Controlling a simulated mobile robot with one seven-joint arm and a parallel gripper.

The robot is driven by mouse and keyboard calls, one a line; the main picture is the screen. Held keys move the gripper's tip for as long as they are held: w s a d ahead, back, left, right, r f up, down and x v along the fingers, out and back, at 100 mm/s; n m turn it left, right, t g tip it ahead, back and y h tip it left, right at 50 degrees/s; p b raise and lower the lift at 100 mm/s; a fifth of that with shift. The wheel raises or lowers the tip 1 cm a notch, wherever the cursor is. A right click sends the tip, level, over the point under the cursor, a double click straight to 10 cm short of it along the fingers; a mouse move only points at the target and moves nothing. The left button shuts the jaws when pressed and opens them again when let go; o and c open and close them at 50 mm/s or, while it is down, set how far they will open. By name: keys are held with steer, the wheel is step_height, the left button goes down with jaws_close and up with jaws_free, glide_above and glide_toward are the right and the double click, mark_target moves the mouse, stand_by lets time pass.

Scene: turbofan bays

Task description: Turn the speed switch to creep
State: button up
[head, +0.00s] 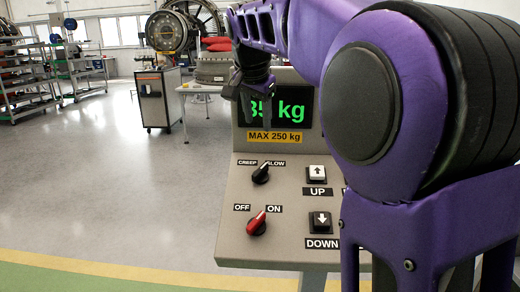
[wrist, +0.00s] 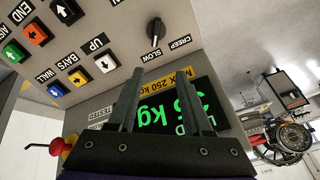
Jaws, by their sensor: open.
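The speed switch (head: 261,173) is a black rotary knob on the sloped grey control panel (head: 235,195), with CREEP at its upper left and SLOW at its upper right. Its white pointer is turned towards SLOW. The switch also shows in the wrist view (wrist: 155,30), upside down, with its mark by the SLOW label. My gripper (wrist: 158,72) is open and empty, its two fingers apart in front of the green weight display (wrist: 170,112). It is apart from the knob. In the head view the gripper is partly in front of the display and above the switch.
Below the speed switch is a red OFF/ON knob (head: 257,222), pointing to ON. UP (head: 317,173) and DOWN (head: 320,221) buttons are to its right. Coloured buttons (wrist: 40,32) show in the wrist view. A red-and-yellow part (wrist: 58,147) sticks out nearby. Open floor lies left.

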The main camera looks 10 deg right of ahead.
mark_target(262, 168)
steer(key=shift+m+g, duration=0.3)
steer(key=shift+m, duration=0.1)
steer(key=b+x, duration=0.1)
steer(key=x, duration=1.1)
steer(key=s+b+x, duration=0.1)
steer(key=x, duration=0.5)
steer(key=shift+a+f+b, duration=0.15)
steer(key=shift+f+b, duration=0.2)
steer(key=shift+f, duration=0.1)
jaws_close()
